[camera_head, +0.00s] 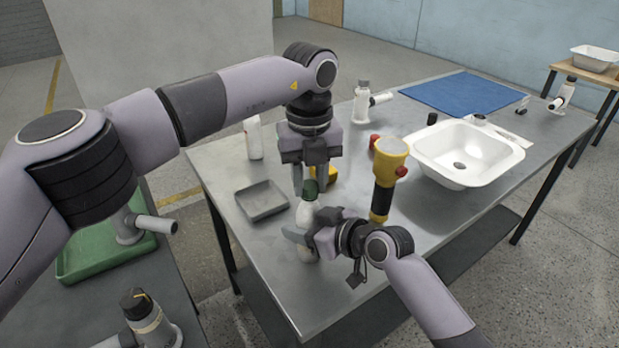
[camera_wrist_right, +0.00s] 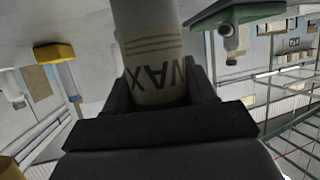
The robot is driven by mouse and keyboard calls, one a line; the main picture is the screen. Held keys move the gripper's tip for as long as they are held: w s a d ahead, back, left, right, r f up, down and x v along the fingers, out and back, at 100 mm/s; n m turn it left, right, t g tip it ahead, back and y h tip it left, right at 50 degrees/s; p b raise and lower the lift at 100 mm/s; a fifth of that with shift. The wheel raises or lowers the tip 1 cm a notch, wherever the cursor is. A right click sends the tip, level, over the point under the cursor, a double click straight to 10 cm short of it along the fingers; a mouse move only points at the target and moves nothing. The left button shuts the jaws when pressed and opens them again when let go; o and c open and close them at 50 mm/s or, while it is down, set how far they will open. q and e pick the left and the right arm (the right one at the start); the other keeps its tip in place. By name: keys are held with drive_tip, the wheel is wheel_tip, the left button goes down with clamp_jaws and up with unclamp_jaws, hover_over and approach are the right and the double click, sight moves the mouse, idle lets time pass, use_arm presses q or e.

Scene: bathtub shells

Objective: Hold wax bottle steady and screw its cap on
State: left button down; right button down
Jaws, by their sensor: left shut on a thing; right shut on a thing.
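The white wax bottle (camera_head: 306,214) stands upright near the table's front edge. My right gripper (camera_head: 304,240) is shut around its body from the right. In the right wrist view the bottle's label reading WAX (camera_wrist_right: 155,75) shows upside down between the fingers. The dark green cap (camera_head: 310,190) is at the top of the bottle. My left gripper (camera_head: 311,186) points down from above and is shut on the cap. The cap lines up with the bottle's neck, but I cannot tell whether its thread is engaged.
A grey tray (camera_head: 262,201) lies left of the bottle. A yellow and black flashlight-like tool (camera_head: 386,175) stands to the right. Behind are a white bottle (camera_head: 254,138), a white basin (camera_head: 464,154) and a blue mat (camera_head: 467,93).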

use_arm(q)
drive_tip(key=m, duration=1.5)
drive_tip(key=shift+m, duration=0.3)
drive_tip(key=m, duration=0.4)
drive_tip(key=shift+m, duration=0.4)
drive_tip(key=c, duration=0.7)
unclamp_jaws()
drive_tip(key=shift+c, duration=0.2)
wheel_tip(320, 180, up, 12)
